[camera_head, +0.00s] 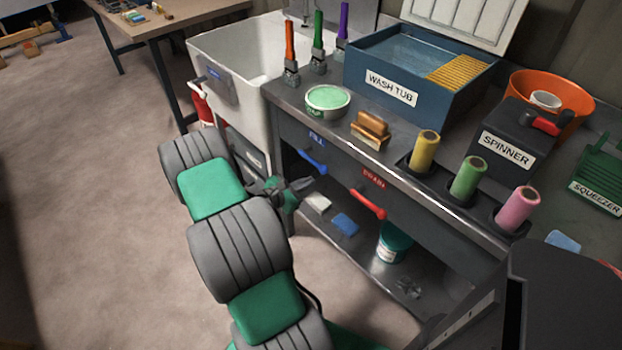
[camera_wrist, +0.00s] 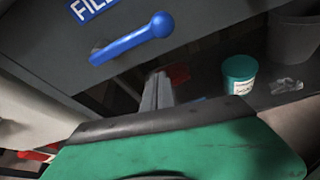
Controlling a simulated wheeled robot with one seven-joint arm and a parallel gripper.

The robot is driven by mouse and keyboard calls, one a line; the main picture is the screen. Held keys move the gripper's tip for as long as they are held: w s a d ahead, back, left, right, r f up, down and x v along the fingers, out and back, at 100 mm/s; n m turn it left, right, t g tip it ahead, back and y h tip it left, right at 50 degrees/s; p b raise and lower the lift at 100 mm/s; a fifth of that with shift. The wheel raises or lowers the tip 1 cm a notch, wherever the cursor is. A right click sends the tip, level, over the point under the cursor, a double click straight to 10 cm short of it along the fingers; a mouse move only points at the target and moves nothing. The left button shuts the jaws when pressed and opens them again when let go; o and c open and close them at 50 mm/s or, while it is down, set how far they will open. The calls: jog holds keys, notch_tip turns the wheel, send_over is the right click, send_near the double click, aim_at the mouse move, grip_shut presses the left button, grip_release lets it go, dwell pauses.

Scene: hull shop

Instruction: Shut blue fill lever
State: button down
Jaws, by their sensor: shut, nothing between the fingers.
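The blue fill lever (camera_head: 313,162) is on the dark front panel of the bench, under a blue FILL label (camera_head: 316,139). In the wrist view the lever (camera_wrist: 132,40) slants, its round knob end at the upper right and its other end lower left. My gripper (camera_head: 308,184) is shut and empty. It is just below and in front of the lever; in the wrist view its fingertips (camera_wrist: 158,80) show below the knob, with a gap between. I cannot tell the depth of that gap.
A red lever (camera_head: 368,204) under a red label is to the right on the same panel. A lower shelf holds a teal tub (camera_head: 394,243) and a blue cloth (camera_head: 345,224). A white sink (camera_head: 222,51) stands left.

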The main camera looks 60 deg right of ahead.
jog(key=v, duration=0.8)
jog(key=shift+w+a+r, duration=0.2)
jog(key=shift+w+r, duration=0.15)
jog(key=shift+w, duration=0.1)
jog(key=s+a+f+m+g+y, duration=0.3)
jog(key=s+a+f+m+y, duration=0.5)
jog(key=a+f+m, duration=0.4)
jog(key=s+a+r+m+y, duration=0.1)
jog(key=a+r+m+y, duration=0.2)
jog(key=a, duration=0.7)
jog(key=w+a+r+t+y+p, duration=0.3)
jog(key=w+a+r, duration=0.3)
jog(key=a+r, duration=0.6)
jog(key=w+a+r+n+t+p, duration=0.1)
jog(key=w+a+r+t, duration=0.1)
jog(key=r, duration=0.4)
jog(key=w+a+r+n+t+p, duration=0.1)
jog(key=w+a+r+t, duration=0.1)
jog(key=r, duration=0.5)
jog(key=w+a+r+n+t+p, duration=0.1)
jog(key=w+a+r+t, duration=0.1)
jog(key=r, duration=0.5)
jog(key=shift+w+a+t+p, duration=0.35)
jog(key=shift+w+t, duration=0.35)
jog(key=shift+w, duration=0.5)
